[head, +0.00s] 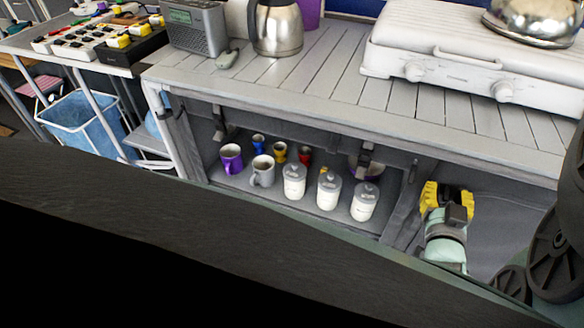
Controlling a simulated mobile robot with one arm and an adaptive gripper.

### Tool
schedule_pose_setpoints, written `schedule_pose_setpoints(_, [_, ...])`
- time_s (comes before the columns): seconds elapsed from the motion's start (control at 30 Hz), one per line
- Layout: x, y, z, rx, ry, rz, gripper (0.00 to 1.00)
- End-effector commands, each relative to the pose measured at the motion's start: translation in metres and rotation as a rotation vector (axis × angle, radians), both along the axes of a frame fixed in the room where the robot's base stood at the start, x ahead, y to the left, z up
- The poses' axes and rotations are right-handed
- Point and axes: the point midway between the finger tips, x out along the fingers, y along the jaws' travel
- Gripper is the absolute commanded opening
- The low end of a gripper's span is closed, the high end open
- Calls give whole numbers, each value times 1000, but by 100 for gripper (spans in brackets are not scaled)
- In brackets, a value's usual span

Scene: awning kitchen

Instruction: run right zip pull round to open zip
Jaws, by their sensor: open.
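My gripper (447,196), with yellow fingers on a pale green wrist, is at the right, low in front of a grey fabric panel (500,215) under the counter. Its fingers point toward the panel, and it looks open and empty. I cannot tell whether it touches the fabric. A faint seam runs along the panel's upper edge. No zip pull can be made out; it is too small or hidden by the gripper.
Left of the panel, an open compartment holds mugs (263,170) and lidded white jars (328,190). Above is the slatted counter (330,75) with a stove (465,60), a kettle (276,28) and a radio (195,25). Wheels (553,250) stand at the right.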

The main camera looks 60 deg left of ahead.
Motion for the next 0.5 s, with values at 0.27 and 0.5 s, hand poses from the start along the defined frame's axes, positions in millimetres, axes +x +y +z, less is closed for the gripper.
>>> schedule_pose_setpoints(0.27, [0,2,0,-1,1,4,40])
schedule_pose_setpoints(0.5, [0,2,0,-1,1,3,22])
